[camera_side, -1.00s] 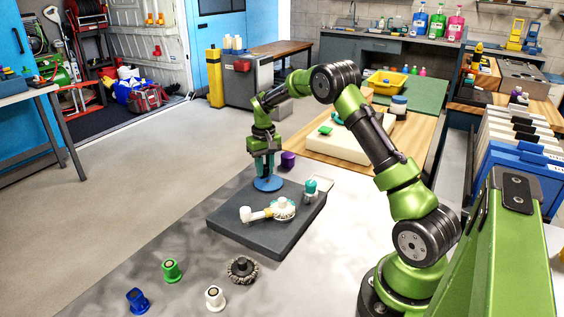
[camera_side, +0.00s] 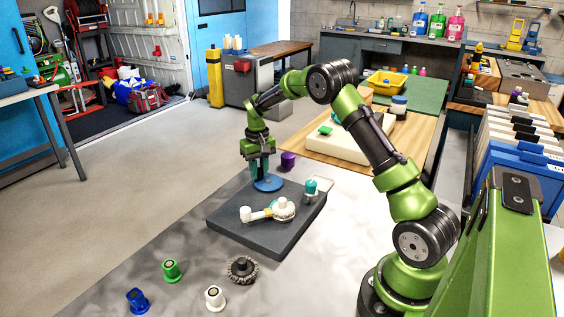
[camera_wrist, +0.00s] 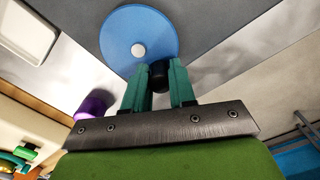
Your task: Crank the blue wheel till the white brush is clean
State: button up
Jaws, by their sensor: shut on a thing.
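The blue wheel (camera_side: 268,184) lies flat at the far corner of a dark grey base in the side view. In the wrist view the blue wheel (camera_wrist: 125,30) shows a white hub and a black knob (camera_wrist: 160,77) near its rim. My gripper (camera_side: 260,172) is above the wheel, fingers pointing down. In the wrist view its teal fingers (camera_wrist: 160,82) are shut on the black knob. A round whitish brush head (camera_side: 284,209) sits on the base, with a white and yellow arm beside it. How clean its bristles are is too small to tell.
A teal-topped piece (camera_side: 311,187) stands by the base's right edge and a purple cup (camera_side: 288,160) behind it. A dark brush (camera_side: 241,269) and green (camera_side: 171,270), blue (camera_side: 138,300) and white (camera_side: 215,298) pieces stand on the table in front. The table left of the base is clear.

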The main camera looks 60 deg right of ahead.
aim_at(260, 187)
jog(key=shift+s+a+f, duration=0.1)
jog(key=shift+a+f, duration=0.05)
jog(key=shift+s+a, duration=0.15)
jog(key=shift+a, duration=0.4)
jog(key=shift+s+a, duration=0.4)
jog(key=shift+a, duration=0.1)
jog(key=shift+s+a, duration=0.25)
jog(key=shift+s, duration=0.3)
